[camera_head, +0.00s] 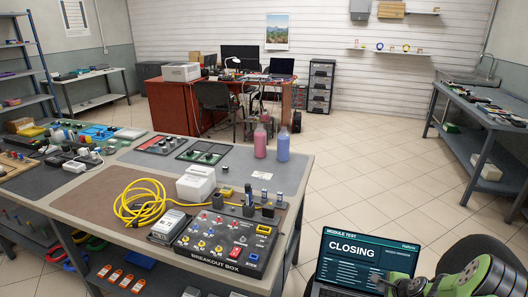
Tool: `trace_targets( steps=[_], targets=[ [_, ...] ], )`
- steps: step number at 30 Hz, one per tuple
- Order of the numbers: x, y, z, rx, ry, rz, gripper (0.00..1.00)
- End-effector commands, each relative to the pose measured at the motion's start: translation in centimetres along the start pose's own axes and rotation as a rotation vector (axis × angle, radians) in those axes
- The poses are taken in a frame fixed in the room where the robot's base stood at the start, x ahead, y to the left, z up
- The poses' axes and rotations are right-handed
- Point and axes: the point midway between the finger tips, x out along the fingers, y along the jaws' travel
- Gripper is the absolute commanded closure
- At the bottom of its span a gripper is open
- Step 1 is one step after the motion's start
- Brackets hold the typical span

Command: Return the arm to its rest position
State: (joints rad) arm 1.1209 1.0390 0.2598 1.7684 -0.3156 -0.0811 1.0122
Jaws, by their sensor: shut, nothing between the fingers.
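Green, black and grey links of my arm (470,277) show at the bottom right corner, cut off by the frame edge. They stand in front of the lower right part of an open laptop (350,255), whose screen reads "MODULE TEST" and "CLOSING". I cannot make out my gripper's fingers in this view. The arm is apart from the big workbench (300,163) in the picture.
The workbench carries a breakout box (222,244), a coiled yellow cable (143,205), a white box (196,183), a pink bottle (260,141) and a blue bottle (283,145). A side table (436,87) stands at the right. The tiled floor between (365,165) is clear.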

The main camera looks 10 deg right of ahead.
Motion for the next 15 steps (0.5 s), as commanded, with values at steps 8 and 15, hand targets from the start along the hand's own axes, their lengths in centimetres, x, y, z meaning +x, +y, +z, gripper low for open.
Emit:
trace_targets(
  steps=[8,15],
  targets=[
    [-13.1,-5.3,16.9,-0.807,-0.049,0.164,1.00],
    [-26.5,-1.5,26.9,-1.374,-0.074,0.216,1.00]
  ],
)
